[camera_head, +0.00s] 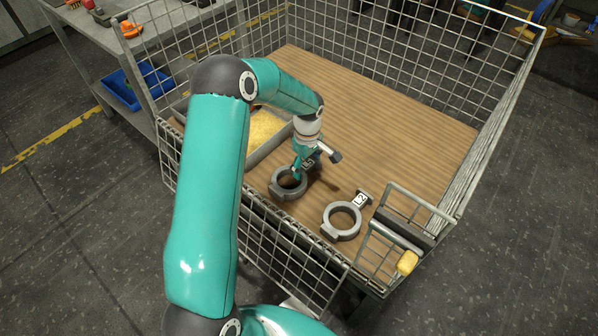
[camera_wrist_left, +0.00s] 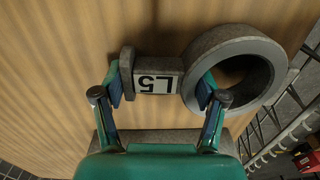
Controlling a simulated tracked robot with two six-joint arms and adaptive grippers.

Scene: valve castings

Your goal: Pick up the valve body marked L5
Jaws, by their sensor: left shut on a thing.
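The valve body marked L5 (camera_wrist_left: 155,84) is a grey ring with a short flanged neck and a white label, seen close up in the left wrist view. In the head view its ring (camera_head: 277,190) sits near the front edge of the wooden floor of the wire cage. My left gripper (camera_wrist_left: 160,90) is shut on it, with one finger at the flange end and the other at the ring. In the head view the left gripper (camera_head: 303,166) partly covers the neck. I cannot tell whether the casting touches the wood. My right gripper is not in view.
A second casting marked L2 (camera_head: 342,234) lies to the right. A grey tray with yellow contents (camera_head: 265,128) stands behind my left arm. Wire mesh walls (camera_head: 410,50) surround the wooden floor (camera_head: 400,110), which is clear at the back and right. A workbench (camera_head: 75,40) stands at the left.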

